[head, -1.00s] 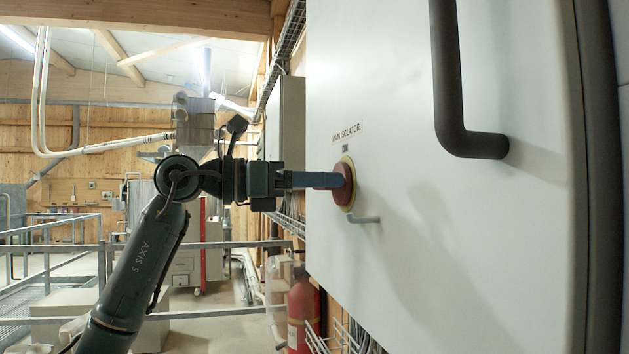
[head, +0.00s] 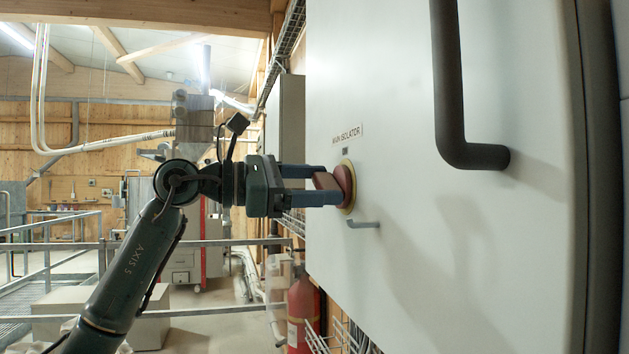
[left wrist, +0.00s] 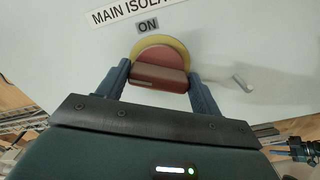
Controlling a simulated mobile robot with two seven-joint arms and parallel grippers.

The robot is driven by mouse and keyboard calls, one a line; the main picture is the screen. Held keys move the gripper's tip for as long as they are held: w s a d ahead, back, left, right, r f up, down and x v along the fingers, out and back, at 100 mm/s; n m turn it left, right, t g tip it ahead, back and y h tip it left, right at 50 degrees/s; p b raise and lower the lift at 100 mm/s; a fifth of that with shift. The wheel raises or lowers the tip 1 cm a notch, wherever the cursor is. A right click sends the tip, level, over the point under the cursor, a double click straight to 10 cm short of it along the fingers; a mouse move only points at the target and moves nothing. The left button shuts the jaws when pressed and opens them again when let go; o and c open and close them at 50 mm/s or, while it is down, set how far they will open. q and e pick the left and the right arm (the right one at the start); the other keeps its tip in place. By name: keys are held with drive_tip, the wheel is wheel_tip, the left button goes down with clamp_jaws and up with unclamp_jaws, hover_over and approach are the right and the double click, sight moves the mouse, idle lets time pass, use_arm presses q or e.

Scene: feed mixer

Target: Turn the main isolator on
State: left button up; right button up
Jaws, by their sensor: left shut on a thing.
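The main isolator is a red rotary knob (head: 342,184) on a yellow ring, set on the pale cabinet door under a "MAIN ISOLATOR" label (head: 347,134). My left gripper (head: 326,184) reaches it from the left, with one blue finger above and one below the knob's grip bar. In the left wrist view the fingers stand on both sides of the red bar (left wrist: 160,78), shut on it. An "ON" plate (left wrist: 148,25) shows above the yellow ring (left wrist: 163,43). The bar lies crosswise between the fingers in that view.
A thick dark door handle (head: 468,154) stands out to the right of the knob. A small grey lever (head: 362,224) sticks out just below it. A red fire extinguisher (head: 303,312) stands under the cabinet's left edge. Metal railings (head: 200,243) run behind my arm.

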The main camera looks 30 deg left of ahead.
use_arm(q)
drive_tip(key=m, duration=0.6)
drive_tip(key=shift+s+d+f+m, duration=0.1)
drive_tip(key=shift+m, duration=0.2)
drive_tip(key=m, duration=0.5)
drive_tip(key=shift+f+m, duration=0.1)
drive_tip(key=shift+m, duration=0.3)
drive_tip(key=o, duration=1)
